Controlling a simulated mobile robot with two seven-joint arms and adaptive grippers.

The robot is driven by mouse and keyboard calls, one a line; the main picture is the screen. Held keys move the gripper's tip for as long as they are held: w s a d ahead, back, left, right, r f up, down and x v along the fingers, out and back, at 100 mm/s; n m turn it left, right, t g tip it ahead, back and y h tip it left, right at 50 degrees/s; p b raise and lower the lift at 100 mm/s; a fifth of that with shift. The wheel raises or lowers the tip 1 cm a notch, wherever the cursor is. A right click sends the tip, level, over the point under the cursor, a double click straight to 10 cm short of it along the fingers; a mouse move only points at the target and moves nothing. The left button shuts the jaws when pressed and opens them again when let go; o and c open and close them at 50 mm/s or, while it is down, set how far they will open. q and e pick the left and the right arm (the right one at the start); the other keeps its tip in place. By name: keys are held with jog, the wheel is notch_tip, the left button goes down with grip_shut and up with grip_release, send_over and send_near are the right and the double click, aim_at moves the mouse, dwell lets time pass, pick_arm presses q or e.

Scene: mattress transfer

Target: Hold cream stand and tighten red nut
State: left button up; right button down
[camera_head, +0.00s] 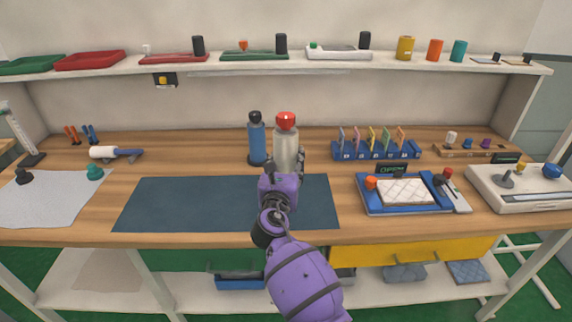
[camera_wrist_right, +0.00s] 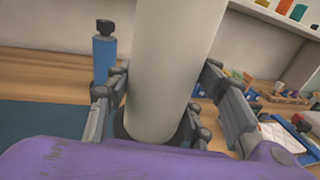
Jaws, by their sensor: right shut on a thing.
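The cream stand (camera_head: 285,145) is an upright pale cylinder near the middle of the bench, behind the dark mat. The red nut (camera_head: 286,120) sits on its top. My right gripper (camera_head: 287,165), purple with grey fingers, is shut around the stand's lower body. In the right wrist view the stand (camera_wrist_right: 172,60) stands between the fingers of my right gripper (camera_wrist_right: 155,110), with a dark base below; its top is cut off. My left gripper is in neither view.
A blue bottle-like stand with a black top (camera_head: 256,142) stands close to the left of the cream stand. The dark mat (camera_head: 170,205) is clear. A blue tray with a white pad (camera_head: 375,205) and a blue card rack (camera_head: 347,154) are to the right. A shelf (camera_head: 215,71) runs above.

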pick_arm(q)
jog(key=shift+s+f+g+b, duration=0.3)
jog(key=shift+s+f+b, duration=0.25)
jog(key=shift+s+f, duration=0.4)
pick_arm(e)
jog(key=shift+w+a+r, duration=0.1)
jog(key=shift+w+r, duration=0.05)
jog(key=shift+w, duration=1.15)
jog(key=shift+w+r, duration=0.15)
jog(key=shift+w, duration=1.1)
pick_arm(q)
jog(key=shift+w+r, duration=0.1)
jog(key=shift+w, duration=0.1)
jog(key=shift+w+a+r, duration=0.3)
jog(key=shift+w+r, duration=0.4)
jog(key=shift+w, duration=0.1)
pick_arm(e)
jog(key=shift+f, duration=0.15)
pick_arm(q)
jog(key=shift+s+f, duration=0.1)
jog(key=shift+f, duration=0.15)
pick_arm(e)
jog(key=shift+f, duration=0.35)
pick_arm(q)
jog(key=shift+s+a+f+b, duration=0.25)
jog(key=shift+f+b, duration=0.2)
jog(key=shift+b, duration=0.15)
pick_arm(e)
jog(key=shift+f, duration=1)
